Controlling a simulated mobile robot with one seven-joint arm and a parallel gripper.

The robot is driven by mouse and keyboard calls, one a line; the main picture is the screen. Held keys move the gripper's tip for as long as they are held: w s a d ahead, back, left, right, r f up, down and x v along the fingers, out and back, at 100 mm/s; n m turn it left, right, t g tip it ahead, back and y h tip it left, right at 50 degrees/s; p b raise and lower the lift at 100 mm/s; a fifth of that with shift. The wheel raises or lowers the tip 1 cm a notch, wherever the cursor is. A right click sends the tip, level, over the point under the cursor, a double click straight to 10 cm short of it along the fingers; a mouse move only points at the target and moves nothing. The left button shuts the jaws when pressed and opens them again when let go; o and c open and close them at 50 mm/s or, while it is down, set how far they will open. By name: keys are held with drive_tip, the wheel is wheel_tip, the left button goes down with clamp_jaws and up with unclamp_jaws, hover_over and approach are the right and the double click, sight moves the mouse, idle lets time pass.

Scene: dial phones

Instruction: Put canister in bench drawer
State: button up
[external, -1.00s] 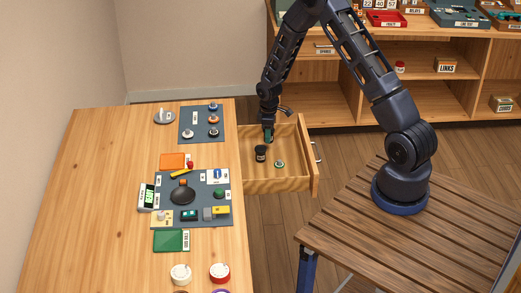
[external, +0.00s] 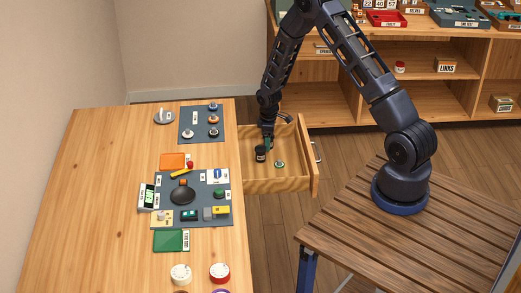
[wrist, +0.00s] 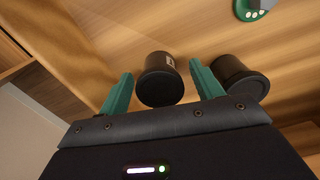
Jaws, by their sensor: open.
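A black canister (external: 260,155) with a small pale label stands inside the open bench drawer (external: 285,184). My gripper (external: 267,145) is low in the drawer, just beside the canister. In the wrist view my gripper (wrist: 158,88) is open, with one green finger on each side of the canister (wrist: 161,82). The canister appears uncramped between the fingers; I cannot tell if either touches it. A second dark cylindrical shape (wrist: 240,80) lies just outside the right finger; it is not clearly separate in the external view.
A small green round item (external: 280,164) lies in the drawer right of the canister; it shows in the wrist view (wrist: 250,8). The drawer walls surround my gripper. The bench top (external: 105,190) holds mats and several small parts. Shelves (external: 420,95) stand behind.

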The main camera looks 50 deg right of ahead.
drive_tip(key=shift+r, duration=0.1)
drive_tip(key=s+a+r+m+t, duration=0.1)
drive_tip(key=s+r, duration=0.1)
drive_tip(key=r, duration=1.1)
drive_tip(key=s+a+r, duration=0.1)
drive_tip(key=s+r, duration=0.1)
drive_tip(key=r, duration=1.2)
drive_tip(key=s+a+r+m+t, duration=0.1)
drive_tip(key=s+a+r+m, duration=0.15)
drive_tip(key=s+r, duration=0.9)
drive_tip(key=s+a+r+m+t, duration=0.1)
drive_tip(key=s+r, duration=0.5)
drive_tip(key=s, duration=0.6)
drive_tip(key=s+a+r+m+t, duration=0.1)
drive_tip(key=s+a+r, duration=0.3)
drive_tip(key=s, duration=0.8)
wheel_tip(320, 180, up, 3)
drive_tip(key=shift+f+m+t, duration=0.15)
drive_tip(key=shift+m+t, duration=0.15)
drive_tip(key=shift+m, duration=0.35)
